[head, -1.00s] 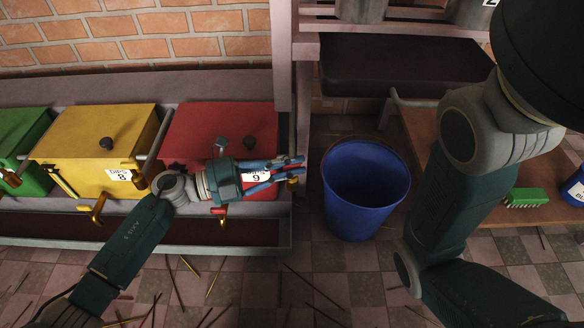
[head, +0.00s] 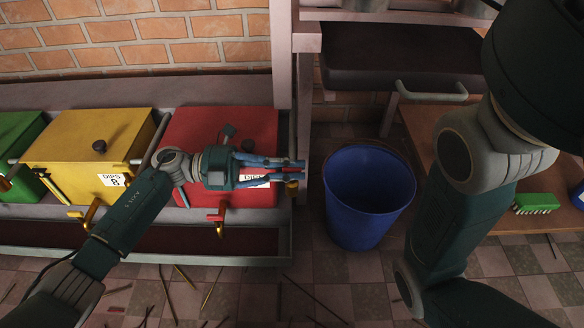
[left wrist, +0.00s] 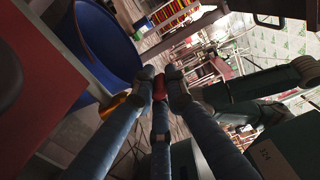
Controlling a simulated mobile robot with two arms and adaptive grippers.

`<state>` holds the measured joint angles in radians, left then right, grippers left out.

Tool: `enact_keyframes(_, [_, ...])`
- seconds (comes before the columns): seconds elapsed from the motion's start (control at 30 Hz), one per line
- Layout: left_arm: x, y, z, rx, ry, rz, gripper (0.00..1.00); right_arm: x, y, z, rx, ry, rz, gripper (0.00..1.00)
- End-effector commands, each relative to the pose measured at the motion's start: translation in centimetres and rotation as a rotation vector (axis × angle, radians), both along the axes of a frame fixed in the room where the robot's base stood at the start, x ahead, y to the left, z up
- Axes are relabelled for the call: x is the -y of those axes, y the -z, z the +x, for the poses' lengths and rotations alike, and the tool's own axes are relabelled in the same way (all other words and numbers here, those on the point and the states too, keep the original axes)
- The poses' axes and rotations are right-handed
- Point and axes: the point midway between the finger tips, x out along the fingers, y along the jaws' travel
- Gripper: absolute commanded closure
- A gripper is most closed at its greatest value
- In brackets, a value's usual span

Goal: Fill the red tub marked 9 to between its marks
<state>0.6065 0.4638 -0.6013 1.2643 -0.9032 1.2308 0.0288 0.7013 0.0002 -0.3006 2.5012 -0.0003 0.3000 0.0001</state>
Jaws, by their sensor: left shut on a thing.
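The red tub (head: 240,122) stands at the right end of the row; its front label is largely covered by my left gripper. My left gripper (head: 302,170) lies across the tub's front right, fingers pointing right. In the left wrist view the gripper (left wrist: 162,92) is shut on a small red piece (left wrist: 160,88); I cannot tell what it belongs to. A brass fitting (head: 292,188) is just below the fingertips. A red tap handle (head: 217,218) is at the tub's lower front. The tub's marks and contents are not visible. My right gripper is out of view.
A yellow tub marked 8 (head: 85,140) and a green tub (head: 15,140) stand to the left. A blue bin (head: 366,195) is on the floor right of the red tub. A green brush (head: 536,202) lies on a wooden surface (head: 550,170). A trough (head: 150,240) runs below the tubs.

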Motion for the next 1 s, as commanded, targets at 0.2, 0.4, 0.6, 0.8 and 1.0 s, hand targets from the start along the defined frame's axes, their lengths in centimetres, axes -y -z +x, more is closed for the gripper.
enact_keyframes(0.2, [-0.1, 0.4, -0.1, -0.003, 0.000, 0.007, 0.67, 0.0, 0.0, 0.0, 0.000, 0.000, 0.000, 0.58])
enact_keyframes(0.4, [0.0, 0.2, 0.0, -0.001, 0.000, 0.004, 0.67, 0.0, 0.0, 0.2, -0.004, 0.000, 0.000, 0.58])
enact_keyframes(0.6, [-0.1, -1.5, 0.0, 0.003, 0.000, 0.004, 0.67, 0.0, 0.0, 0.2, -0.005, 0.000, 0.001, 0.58])
enact_keyframes(0.8, [-0.1, -5.4, -0.1, 0.004, 0.001, 0.005, 0.67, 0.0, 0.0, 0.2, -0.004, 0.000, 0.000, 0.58])
enact_keyframes(1.0, [-0.1, -8.5, -0.1, 0.001, 0.000, 0.006, 0.67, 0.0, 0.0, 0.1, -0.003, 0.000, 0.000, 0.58])
